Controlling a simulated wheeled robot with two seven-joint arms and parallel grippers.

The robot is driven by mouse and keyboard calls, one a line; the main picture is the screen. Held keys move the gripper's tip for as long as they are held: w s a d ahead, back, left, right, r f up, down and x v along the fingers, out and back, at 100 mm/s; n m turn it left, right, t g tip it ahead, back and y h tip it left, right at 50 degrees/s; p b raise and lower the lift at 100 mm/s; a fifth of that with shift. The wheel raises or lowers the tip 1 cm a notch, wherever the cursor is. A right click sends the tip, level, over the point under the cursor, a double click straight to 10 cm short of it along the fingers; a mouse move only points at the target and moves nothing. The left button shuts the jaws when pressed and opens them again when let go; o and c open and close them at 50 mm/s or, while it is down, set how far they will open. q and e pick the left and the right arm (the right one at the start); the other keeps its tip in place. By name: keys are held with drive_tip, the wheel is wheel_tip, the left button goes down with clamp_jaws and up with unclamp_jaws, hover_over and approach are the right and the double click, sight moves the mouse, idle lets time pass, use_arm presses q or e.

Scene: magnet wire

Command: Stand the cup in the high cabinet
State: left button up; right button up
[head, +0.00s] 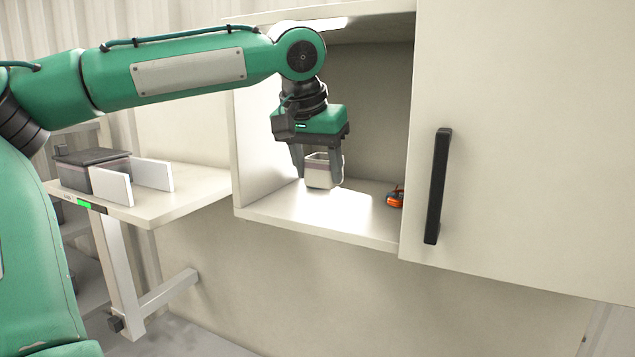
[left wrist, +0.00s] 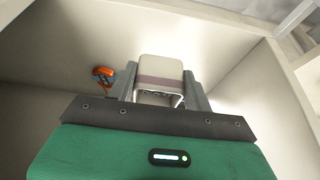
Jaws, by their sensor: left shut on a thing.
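The cup (head: 322,172) is a small pale, squarish vessel with a darker band, which shows in the left wrist view (left wrist: 160,72). My left gripper (head: 319,168) points down inside the open cabinet and is shut on the cup, one finger on each side. The cup is upright, at or just above the cabinet floor; I cannot tell whether it touches. The high cabinet (head: 290,218) is open on its left part, with its floor and back wall showing. My right gripper is not in view.
A small orange and dark object (head: 396,197) lies on the cabinet floor at the right. A closed door (head: 520,130) with a black handle (head: 437,186) covers the cabinet's right part. At left, a shelf (head: 195,190) holds a dark-lidded box (head: 92,165) and white upright plates (head: 152,174).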

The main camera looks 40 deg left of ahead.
use_arm(q)
drive_tip(key=shift+f, duration=0.8)
drive_tip(key=f, duration=0.1)
drive_tip(key=f+p, duration=0.2)
drive_tip(key=shift+s+d+f, duration=0.1)
drive_tip(key=shift+s+d, duration=0.1)
drive_tip(key=shift+d, duration=0.05)
drive_tip(key=shift+w+a+f+p, duration=0.15)
drive_tip(key=shift+a+p, duration=0.1)
drive_tip(key=shift+p, duration=0.15)
drive_tip(key=shift+w+a+f, duration=0.1)
drive_tip(key=shift+a+f, duration=0.05)
drive_tip(key=shift+f, duration=0.15)
drive_tip(key=o, duration=1.1)
drive_tip(key=shift+f, duration=0.1)
drive_tip(key=shift+c, duration=0.2)
